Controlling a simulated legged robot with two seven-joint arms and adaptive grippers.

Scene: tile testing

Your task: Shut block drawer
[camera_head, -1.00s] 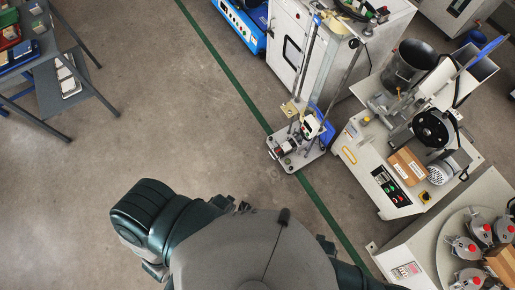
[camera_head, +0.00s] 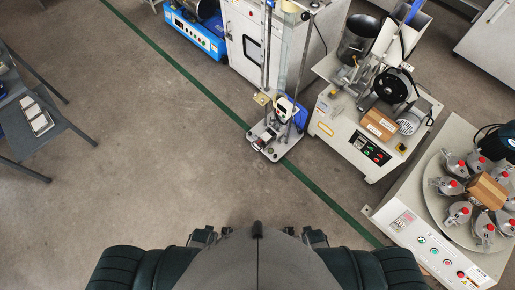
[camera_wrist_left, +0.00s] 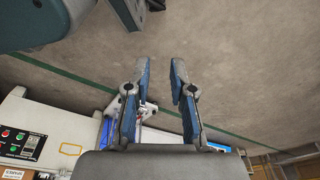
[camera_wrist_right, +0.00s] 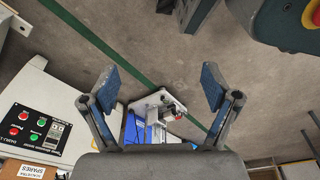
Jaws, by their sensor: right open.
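No drawer can be clearly made out in any view, so I cannot tell whether the block drawer is open or shut. A brown box (camera_head: 379,124) sits on the white machine with the black control panel (camera_head: 369,150). Another brown block (camera_head: 487,191) lies on the round turntable (camera_head: 440,170) at the right. My left gripper (camera_wrist_left: 160,75) is open and empty in the left wrist view, above bare floor. My right gripper (camera_wrist_right: 166,82) is open and empty in the right wrist view. The small wheeled stand (camera_wrist_right: 158,112) shows beyond its fingers, well apart from them.
The stand (camera_head: 266,145) is on the floor ahead, by the green floor line (camera_head: 210,92). A white cabinet (camera_head: 245,48) and a blue machine (camera_head: 195,32) are at the back. A grey shelf table (camera_head: 52,132) is at the left. Floor between is clear.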

